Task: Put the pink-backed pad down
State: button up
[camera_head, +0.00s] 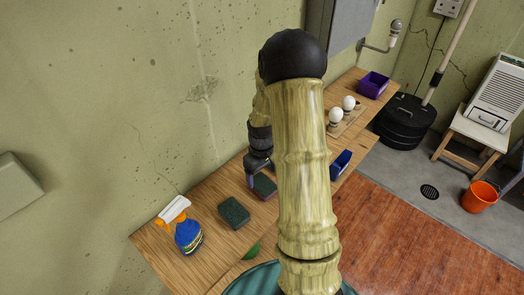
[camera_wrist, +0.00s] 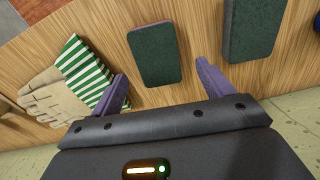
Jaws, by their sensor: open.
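The pink-backed pad (camera_wrist: 156,54) lies on the wooden bench, dark green face up, with a thin pink edge showing in the wrist view. In the head view it (camera_head: 266,188) is partly hidden by my arm. My gripper (camera_wrist: 161,74) is open, its two purple fingers apart with the pad's near end between them in the picture and a gap on each side. In the head view my gripper (camera_head: 251,182) is low over the bench beside the pad. A second dark green pad (camera_head: 234,213) lies nearer; it also shows in the wrist view (camera_wrist: 252,28).
A blue spray bottle (camera_head: 188,235) stands at the bench's near left. A striped green cloth (camera_wrist: 84,70) and beige gloves (camera_wrist: 48,97) lie on the other side. Light bulbs (camera_head: 336,116), a blue bin (camera_head: 341,162) and a purple bin (camera_head: 373,85) are farther along.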

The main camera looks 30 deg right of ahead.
aim_at(262, 184)
notch_tip(262, 184, up, 12)
jog(key=b, duration=0.1)
jog(key=shift+f, duration=0.15)
dwell(0.5)
jog(key=s+a+m+t, duration=0.2)
jog(key=s+a, duration=1)
jog(key=a, duration=0.1)
jog(key=shift+s+f+m+t, duration=0.15)
jog(key=shift+s+m+t, duration=0.15)
jog(key=shift+s+m, duration=0.1)
dwell(0.4)
